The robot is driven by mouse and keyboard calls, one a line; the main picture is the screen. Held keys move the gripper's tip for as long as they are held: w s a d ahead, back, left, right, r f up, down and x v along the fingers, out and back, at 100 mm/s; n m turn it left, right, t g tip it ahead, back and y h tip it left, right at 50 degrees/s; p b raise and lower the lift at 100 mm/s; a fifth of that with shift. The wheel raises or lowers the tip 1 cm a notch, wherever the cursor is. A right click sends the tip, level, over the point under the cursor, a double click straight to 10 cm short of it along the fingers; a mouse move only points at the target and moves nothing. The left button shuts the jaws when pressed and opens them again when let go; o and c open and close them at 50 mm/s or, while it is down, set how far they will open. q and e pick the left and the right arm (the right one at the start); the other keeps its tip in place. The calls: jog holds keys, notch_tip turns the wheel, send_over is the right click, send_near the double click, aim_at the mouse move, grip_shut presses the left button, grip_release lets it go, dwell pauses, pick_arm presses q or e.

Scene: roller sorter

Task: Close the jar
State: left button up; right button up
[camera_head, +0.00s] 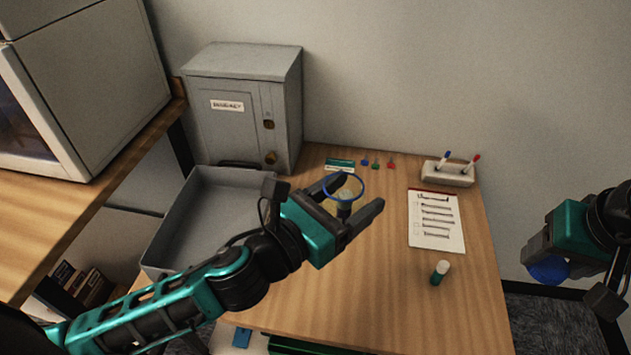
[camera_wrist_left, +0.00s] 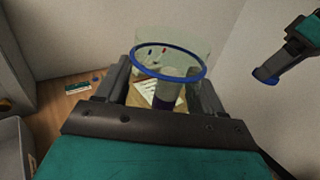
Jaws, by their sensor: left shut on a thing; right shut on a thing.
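The jar (camera_head: 344,200) is clear with a blue ring at its open top. My left gripper (camera_head: 360,192) is shut on it and holds it above the desk. In the left wrist view the jar (camera_wrist_left: 170,45) stands between the two fingers, with the blue ring toward the camera. Something pale and dark shows in or through the jar; I cannot tell which. My right gripper (camera_head: 540,256) is at the far right, beyond the desk's right edge, shut on a round blue lid (camera_head: 548,272). The lid (camera_wrist_left: 265,76) also shows at the upper right of the wrist view, apart from the jar.
The wooden desk (camera_head: 390,300) carries a grey dispenser cabinet (camera_head: 240,110), a grey tray (camera_head: 205,215), a checklist sheet (camera_head: 436,222), a pen holder (camera_head: 448,174), a small green-and-white tube (camera_head: 440,272) and small coloured pieces (camera_head: 377,164). The air between the grippers is clear.

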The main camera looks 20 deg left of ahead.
pick_arm(q)
jog(key=shift+s+d+r+m+g+h, duration=0.1)
jog(key=shift+d+m+g+h, duration=0.75)
jog(key=shift+d, duration=0.45)
jog(key=shift+s+d+r+m+g+h, duration=0.1)
jog(key=shift+d+m+g+h, duration=0.25)
jog(key=shift+d+m+h, duration=0.6)
jog(key=shift+d+n, duration=0.3)
jog(key=shift+d, duration=0.05)
pick_arm(e)
jog(key=s+a+r+m, duration=0.1)
jog(key=a+r, duration=0.4)
jog(key=a, duration=0.3)
jog(key=s+a+r+m+h, duration=0.1)
jog(key=a+r+m, duration=0.1)
jog(key=a+r, duration=0.3)
jog(key=s+a+r+m, duration=0.1)
jog(key=a+r, duration=0.4)
jog(key=a, duration=0.7)
jog(key=shift+a+r+m, duration=0.25)
jog(key=shift+r+m, duration=0.1)
jog(key=shift+m, duration=0.05)
jog(key=shift+f, duration=0.1)
jog(key=shift+f, duration=1.9)
jog(key=shift+f, duration=0.85)
